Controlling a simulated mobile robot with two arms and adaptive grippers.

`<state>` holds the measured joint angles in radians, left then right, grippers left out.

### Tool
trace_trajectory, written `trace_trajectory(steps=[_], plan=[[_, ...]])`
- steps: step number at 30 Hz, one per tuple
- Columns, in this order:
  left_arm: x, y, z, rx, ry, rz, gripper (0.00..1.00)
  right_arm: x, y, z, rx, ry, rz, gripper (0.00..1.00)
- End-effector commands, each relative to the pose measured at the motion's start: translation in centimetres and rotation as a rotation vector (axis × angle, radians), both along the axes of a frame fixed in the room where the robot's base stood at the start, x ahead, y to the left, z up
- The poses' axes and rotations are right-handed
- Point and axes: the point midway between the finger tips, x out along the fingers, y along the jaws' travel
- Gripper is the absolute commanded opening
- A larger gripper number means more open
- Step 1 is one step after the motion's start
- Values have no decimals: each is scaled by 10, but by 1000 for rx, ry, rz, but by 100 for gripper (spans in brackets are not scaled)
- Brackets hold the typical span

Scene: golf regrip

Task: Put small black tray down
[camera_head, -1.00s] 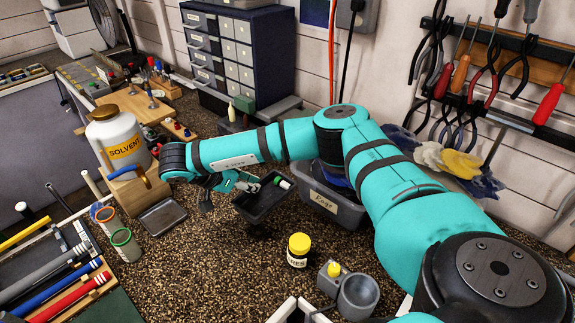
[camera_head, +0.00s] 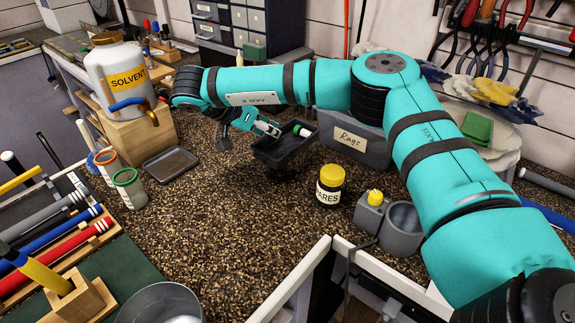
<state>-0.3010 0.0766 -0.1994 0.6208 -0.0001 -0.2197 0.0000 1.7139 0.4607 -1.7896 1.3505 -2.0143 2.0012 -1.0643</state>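A small black tray (camera_head: 291,154) sits left of the Rags bin, with a small green and white item (camera_head: 301,130) at its far right end. A dark shape shows below the tray; I cannot tell whether the tray rests on the bench. My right gripper (camera_head: 245,133) is at the tray's left end. One dark finger hangs to the left of the tray, and a grey part reaches its left rim. Its grip is too small to make out. A flatter black tray (camera_head: 170,164) lies on the bench further left. My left gripper is not in view.
The grey Rags bin (camera_head: 352,147) is behind the tray. A yellow-lidded jar (camera_head: 330,186) and a grey holder (camera_head: 385,222) stand in front. The solvent jug (camera_head: 124,75) on its wooden block is at left. The speckled bench (camera_head: 230,225) in front is clear.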

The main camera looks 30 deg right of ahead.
Motion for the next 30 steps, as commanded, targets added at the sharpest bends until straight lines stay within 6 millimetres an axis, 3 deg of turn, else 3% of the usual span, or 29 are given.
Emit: trace_trajectory(steps=[3, 16, 27, 30], plan=[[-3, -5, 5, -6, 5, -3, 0, -1, 0, -18, -1, 3, 0, 0], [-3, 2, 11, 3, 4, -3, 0, 0, 0, -64, -1, 0, -1, 0], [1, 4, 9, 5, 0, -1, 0, 0, 0, -70, -1, -2, -1, 0], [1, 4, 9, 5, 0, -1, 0, 0, 0, -69, -1, -2, -1, 15]])
